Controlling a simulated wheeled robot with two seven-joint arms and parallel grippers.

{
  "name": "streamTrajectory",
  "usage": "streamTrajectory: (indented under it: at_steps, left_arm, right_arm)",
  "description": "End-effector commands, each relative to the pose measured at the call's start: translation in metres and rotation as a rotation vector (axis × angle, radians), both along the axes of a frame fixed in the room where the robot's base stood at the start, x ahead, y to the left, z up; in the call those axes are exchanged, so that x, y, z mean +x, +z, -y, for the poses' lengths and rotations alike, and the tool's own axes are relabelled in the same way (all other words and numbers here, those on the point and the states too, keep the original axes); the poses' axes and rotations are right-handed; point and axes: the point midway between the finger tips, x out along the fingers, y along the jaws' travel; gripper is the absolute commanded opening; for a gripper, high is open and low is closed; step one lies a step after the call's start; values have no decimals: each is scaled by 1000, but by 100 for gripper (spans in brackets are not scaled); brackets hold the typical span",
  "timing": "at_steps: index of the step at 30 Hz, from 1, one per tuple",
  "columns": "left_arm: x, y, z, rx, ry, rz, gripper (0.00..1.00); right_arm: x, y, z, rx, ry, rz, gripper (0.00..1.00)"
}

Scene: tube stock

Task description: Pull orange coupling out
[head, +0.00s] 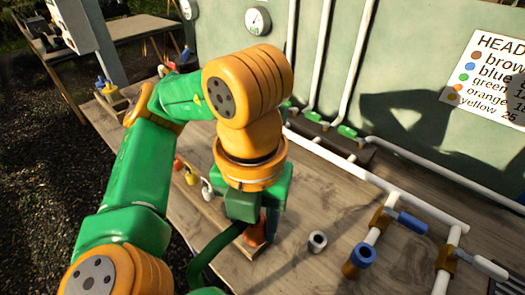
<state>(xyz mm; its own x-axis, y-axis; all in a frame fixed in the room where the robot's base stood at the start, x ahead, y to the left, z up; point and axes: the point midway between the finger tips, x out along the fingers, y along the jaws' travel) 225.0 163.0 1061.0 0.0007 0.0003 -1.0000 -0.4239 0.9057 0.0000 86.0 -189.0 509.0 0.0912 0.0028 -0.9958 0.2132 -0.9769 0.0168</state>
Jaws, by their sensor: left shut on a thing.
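An orange coupling (255,236) shows at the near end of a narrow wooden rack (226,236). My left gripper (268,226) points down over it from above and is shut on it. The gripper body and wrist hide most of the coupling, so I cannot tell whether it is seated in the rack or lifted. A smaller orange piece (178,164) shows at the far end of the rack. My right gripper is not in view.
A yellow piece (191,176) and a white piece (207,189) are on the rack. A white-grey ring (317,241) and a blue-topped fitting (363,256) stand on the table to the right. White pipes (410,200) run along the wall panel (405,100).

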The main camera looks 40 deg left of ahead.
Motion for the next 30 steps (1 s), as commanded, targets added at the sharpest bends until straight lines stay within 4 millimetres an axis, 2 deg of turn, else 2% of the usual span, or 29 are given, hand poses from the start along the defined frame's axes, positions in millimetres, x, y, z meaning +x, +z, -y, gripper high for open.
streamTrajectory:
  at_steps: [5, 24, 30]
  left_arm:
    - [0, 5, 0, 0, 0, -1, 0]
    - [0, 50, 0, 0, 0, -1, 0]
    - [0, 50, 0, -1, 0, -2, 0]
  right_arm:
    - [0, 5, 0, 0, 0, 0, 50]
    - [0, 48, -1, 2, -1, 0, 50]
    - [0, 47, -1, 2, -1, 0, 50]
